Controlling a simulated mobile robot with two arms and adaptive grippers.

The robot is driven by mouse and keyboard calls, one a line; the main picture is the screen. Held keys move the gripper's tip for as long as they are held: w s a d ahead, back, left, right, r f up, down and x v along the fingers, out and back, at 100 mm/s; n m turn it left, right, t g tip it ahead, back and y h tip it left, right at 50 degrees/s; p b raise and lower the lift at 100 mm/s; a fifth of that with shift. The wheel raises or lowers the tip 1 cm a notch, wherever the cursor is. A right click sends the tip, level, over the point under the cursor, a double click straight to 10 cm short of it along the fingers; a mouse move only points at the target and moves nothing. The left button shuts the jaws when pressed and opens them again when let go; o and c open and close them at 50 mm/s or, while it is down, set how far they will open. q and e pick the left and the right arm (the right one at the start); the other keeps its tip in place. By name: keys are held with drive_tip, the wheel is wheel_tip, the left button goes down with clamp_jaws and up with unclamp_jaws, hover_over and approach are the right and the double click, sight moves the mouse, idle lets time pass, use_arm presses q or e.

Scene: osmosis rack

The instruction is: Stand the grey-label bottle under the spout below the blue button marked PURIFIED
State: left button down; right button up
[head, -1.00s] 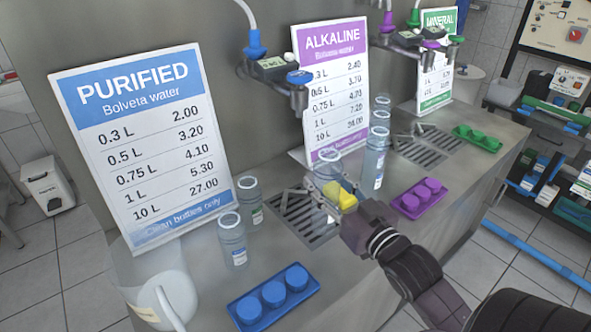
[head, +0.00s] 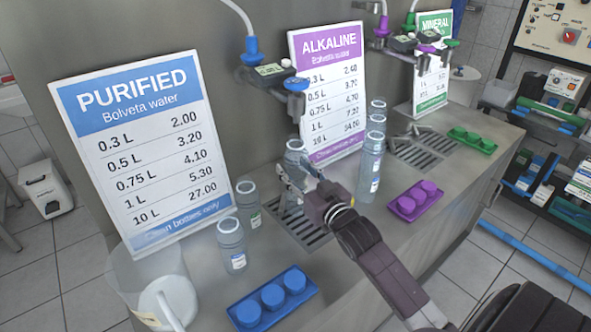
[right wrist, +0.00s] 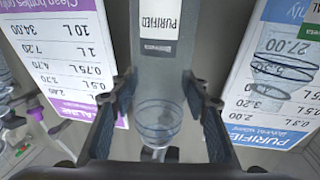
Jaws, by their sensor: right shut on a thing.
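My right gripper (head: 292,182) is shut on a clear bottle (head: 295,154), held upright over the drip tray (head: 312,235). The bottle also shows between the fingers in the right wrist view (right wrist: 158,122). Its label is hidden, so I cannot tell the label's colour. In the head view its mouth appears below the spout (head: 297,106) under the blue button (head: 297,84). A gap shows between mouth and spout. The gripper covers the bottle's lower part, so I cannot tell whether it touches the tray. My left gripper is not in view.
Blue caps (head: 273,296) and purple caps (head: 415,198) lie near the counter's front. A clear bucket (head: 150,285) is front left.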

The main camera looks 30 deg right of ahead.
drive_tip(key=shift+f, duration=0.25)
drive_tip(key=shift+f, duration=0.15)
drive_tip(key=o, duration=0.9)
drive_tip(key=shift+o, duration=0.2)
drive_tip(key=shift+r, duration=0.3)
drive_tip(key=shift+s+f, duration=0.2)
drive_tip(key=shift+s, duration=0.15)
drive_tip(key=s+b, duration=0.1)
drive_tip(key=s, duration=1)
drive_tip(key=shift+s+a+r, duration=0.15)
drive_tip(key=shift+a, duration=0.3)
